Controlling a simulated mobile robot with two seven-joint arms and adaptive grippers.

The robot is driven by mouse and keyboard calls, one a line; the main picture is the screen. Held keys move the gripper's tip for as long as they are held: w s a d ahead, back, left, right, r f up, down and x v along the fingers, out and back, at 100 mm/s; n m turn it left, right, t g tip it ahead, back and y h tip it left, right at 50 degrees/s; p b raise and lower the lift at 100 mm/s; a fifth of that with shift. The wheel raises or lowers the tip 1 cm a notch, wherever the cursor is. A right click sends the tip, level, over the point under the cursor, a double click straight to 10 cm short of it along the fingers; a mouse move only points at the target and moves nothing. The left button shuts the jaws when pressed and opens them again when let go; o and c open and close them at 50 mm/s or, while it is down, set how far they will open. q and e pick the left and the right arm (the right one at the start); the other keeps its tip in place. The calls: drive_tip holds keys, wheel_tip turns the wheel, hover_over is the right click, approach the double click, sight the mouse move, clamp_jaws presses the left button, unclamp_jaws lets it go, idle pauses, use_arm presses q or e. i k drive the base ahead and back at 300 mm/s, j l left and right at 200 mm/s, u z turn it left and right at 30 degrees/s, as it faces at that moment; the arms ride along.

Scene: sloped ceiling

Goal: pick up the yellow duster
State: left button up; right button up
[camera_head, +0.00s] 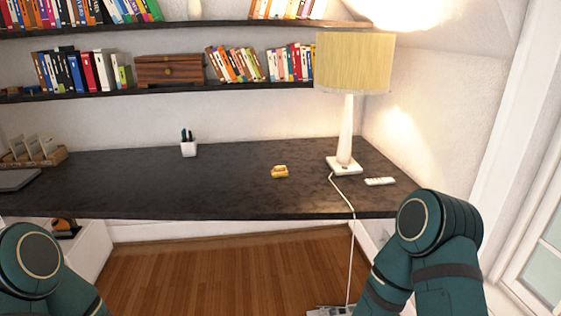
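A small yellow object, which looks like the yellow duster (279,171), lies on the dark desk (240,195), right of the middle and left of the lamp base. It is small in this view, so its details are hard to make out. Nothing touches it or covers it. My two dark green arms show at the bottom left and bottom right corners, below and in front of the desk. Neither gripper is in the picture.
A lit lamp (352,65) stands right of the yellow object, its white cord (352,230) hanging over the front edge. A white remote (380,181) lies near the lamp. A pen cup (188,149) stands farther left. Shelves with books (80,72) hang above. The desk's middle is clear.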

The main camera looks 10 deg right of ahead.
sight(278, 171)
drive_tip(key=i+j+z, duration=0.1)
drive_tip(key=i+z, duration=0.25)
drive_tip(key=i+j+z, duration=0.15)
drive_tip(key=z, duration=0.2)
drive_tip(key=i+j+z, duration=0.2)
drive_tip(key=z, duration=0.15)
